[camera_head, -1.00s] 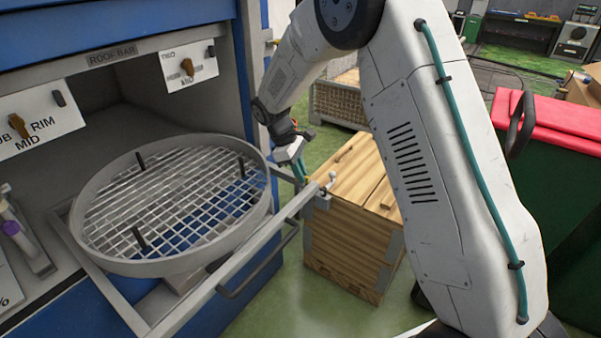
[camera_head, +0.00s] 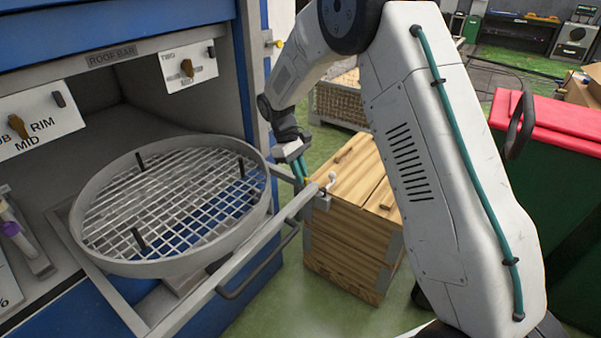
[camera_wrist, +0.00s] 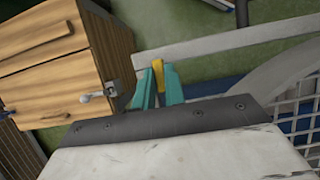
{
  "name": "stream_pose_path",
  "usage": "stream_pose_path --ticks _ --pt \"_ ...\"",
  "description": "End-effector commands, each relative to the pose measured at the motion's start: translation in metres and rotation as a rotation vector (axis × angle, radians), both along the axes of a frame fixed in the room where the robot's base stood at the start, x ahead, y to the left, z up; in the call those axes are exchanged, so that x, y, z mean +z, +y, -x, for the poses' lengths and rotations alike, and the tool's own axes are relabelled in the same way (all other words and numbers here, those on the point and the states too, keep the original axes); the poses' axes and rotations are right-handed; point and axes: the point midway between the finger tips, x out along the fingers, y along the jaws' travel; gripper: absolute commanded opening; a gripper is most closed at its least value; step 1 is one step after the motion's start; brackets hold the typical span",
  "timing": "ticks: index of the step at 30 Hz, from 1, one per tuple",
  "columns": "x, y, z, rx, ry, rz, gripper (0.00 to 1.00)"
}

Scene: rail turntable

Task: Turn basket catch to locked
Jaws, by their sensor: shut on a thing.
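The round grey wire basket (camera_head: 100,255) sits on a pulled-out frame at the cabinet's front. A small yellow lever (camera_wrist: 158,72), which looks like the basket catch, is at the frame's grey rail. My gripper (camera_head: 304,174) is at the rail's right corner, pointing down. In the wrist view its teal fingers (camera_wrist: 157,82) are shut on the yellow lever, one on each side. The fingers and rail hide the lever's base, and I cannot read any locked mark.
A grey bracket with a pale knob (camera_wrist: 92,97) sits close beside the fingers. A wooden crate (camera_head: 345,240) stands just behind the rail. A black handle (camera_head: 255,265) runs along the drawer front. A green bin with a red lid (camera_head: 555,125) stands at the right.

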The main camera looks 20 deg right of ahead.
Motion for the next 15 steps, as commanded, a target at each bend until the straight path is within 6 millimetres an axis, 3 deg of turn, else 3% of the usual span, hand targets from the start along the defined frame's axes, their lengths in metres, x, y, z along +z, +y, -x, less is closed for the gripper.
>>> stream_pose_path --ticks 3,4,6,15 --pt "0.0 -0.0001 0.0001 -0.001 0.0 0.0 0.0" --pt "0.0 -0.0001 0.0001 -0.001 0.0 0.0 0.17" --pt "0.0 -0.0001 0.0001 -0.001 0.0 0.0 0.34" --pt "0.0017 0.0006 -0.0007 0.0 -0.001 0.001 0.34"
